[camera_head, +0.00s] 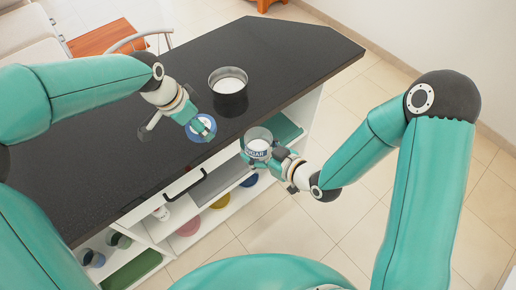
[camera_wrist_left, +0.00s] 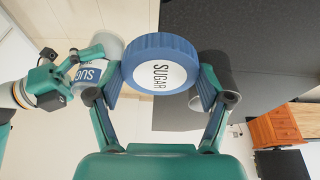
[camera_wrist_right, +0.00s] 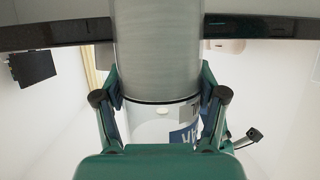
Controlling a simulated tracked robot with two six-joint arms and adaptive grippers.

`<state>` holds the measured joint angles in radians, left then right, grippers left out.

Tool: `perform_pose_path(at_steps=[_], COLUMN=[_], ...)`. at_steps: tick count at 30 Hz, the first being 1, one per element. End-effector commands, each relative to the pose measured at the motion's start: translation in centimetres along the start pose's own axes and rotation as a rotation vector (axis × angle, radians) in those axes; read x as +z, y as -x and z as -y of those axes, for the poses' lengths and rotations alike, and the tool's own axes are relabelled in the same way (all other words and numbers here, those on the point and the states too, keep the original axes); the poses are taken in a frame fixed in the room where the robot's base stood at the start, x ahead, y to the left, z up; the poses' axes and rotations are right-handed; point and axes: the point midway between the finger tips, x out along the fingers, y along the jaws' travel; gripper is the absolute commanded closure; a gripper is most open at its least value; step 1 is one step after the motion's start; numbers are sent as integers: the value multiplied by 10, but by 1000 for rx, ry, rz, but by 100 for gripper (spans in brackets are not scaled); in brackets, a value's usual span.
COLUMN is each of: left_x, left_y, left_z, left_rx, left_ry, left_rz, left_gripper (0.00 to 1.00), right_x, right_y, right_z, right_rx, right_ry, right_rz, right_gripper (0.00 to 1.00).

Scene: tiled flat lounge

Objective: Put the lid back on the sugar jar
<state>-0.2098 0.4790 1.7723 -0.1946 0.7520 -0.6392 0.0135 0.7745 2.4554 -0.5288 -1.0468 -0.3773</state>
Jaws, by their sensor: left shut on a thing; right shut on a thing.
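The sugar jar (camera_head: 257,143) is a clear cylinder with a blue SUGAR label and an open top. My right gripper (camera_head: 270,157) is shut on its side and holds it by the counter's front edge. The jar's label shows in the right wrist view (camera_wrist_right: 185,137), and jar and right gripper show at the left of the left wrist view (camera_wrist_left: 88,73). The lid (camera_head: 202,128) is a blue disc with a white SUGAR face. My left gripper (camera_head: 189,118) is shut on its rim, left of the jar and apart from it. The lid fills the left wrist view's middle (camera_wrist_left: 160,72).
A dark metal pot (camera_head: 229,84) with white contents stands on the black counter (camera_head: 130,110), behind the lid and jar. Open shelves (camera_head: 150,235) with coloured dishes lie below the counter's front edge. The counter's left part and right end look clear.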

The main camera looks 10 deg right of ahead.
Motion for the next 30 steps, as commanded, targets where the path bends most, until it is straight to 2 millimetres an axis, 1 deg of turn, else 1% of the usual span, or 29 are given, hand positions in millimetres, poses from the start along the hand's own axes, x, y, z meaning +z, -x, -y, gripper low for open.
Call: perform_pose_path(at_steps=[1,3,6,9,12,15,18,30], left_x=[-18,-39,-66,-88,-102,-109,-112,-112], left_y=[5,12,21,27,32,32,33,33], left_z=[-13,-30,-54,-74,-91,-104,-110,-111], left_rx=[15,35,53,66,77,86,91,92], left_ry=[-62,-129,-188,-221,-258,-286,-299,-301], left_rz=[-3,-3,-2,0,1,2,2,2], left_gripper=[50,50,50,50,50,50,50,50], right_x=[-1,-1,-1,-1,-1,-1,-1,-1], right_y=[0,0,0,0,0,0,0,0], right_z=[0,0,0,0,0,0,0,0], right_rx=[1,0,0,0,0,0,0,0], right_ry=[1,1,1,1,1,1,1,1], right_rz=[-2,-2,-2,-2,-2,-2,-2,-2], right_gripper=[92,92,92,92,92,92,92,92])
